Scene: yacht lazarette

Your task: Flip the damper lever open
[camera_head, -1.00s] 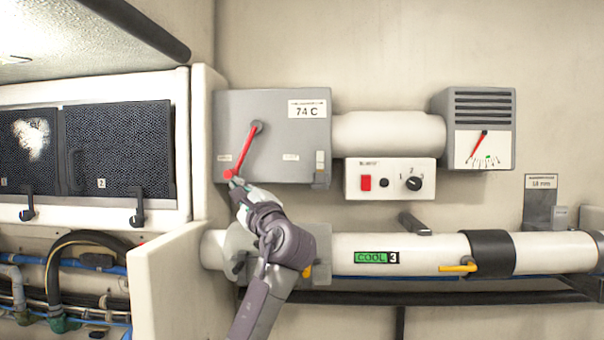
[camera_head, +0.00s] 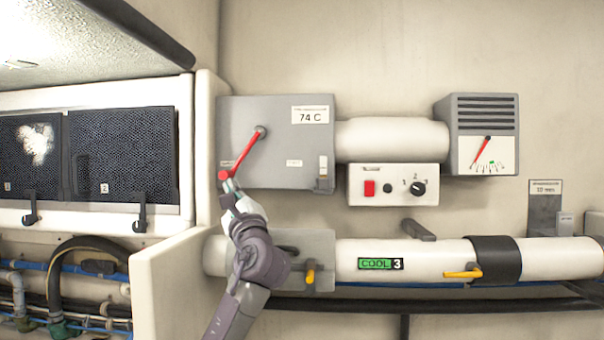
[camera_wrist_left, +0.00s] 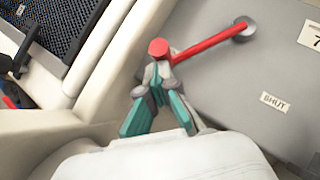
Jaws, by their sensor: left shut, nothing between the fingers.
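The damper lever (camera_head: 244,151) is a red bar on the face of a grey box (camera_head: 285,178). It slants down and left from its round pivot to a red knob at the box's lower left corner. In the left wrist view the lever (camera_wrist_left: 207,45) ends in the knob close to the camera, and a label reading SHUT (camera_wrist_left: 275,103) lies to its right. My left gripper (camera_head: 227,188) is shut and empty, its tips right at the knob's underside. They seem to touch it in the left wrist view (camera_wrist_left: 158,76). My right gripper is out of view.
A white pipe (camera_head: 440,257) with yellow handles runs below the box. A switch panel (camera_head: 394,185) and a dial gauge box (camera_head: 484,135) are to the right. A pale partition (camera_head: 165,285) and dark filter panels (camera_head: 122,155) are at left.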

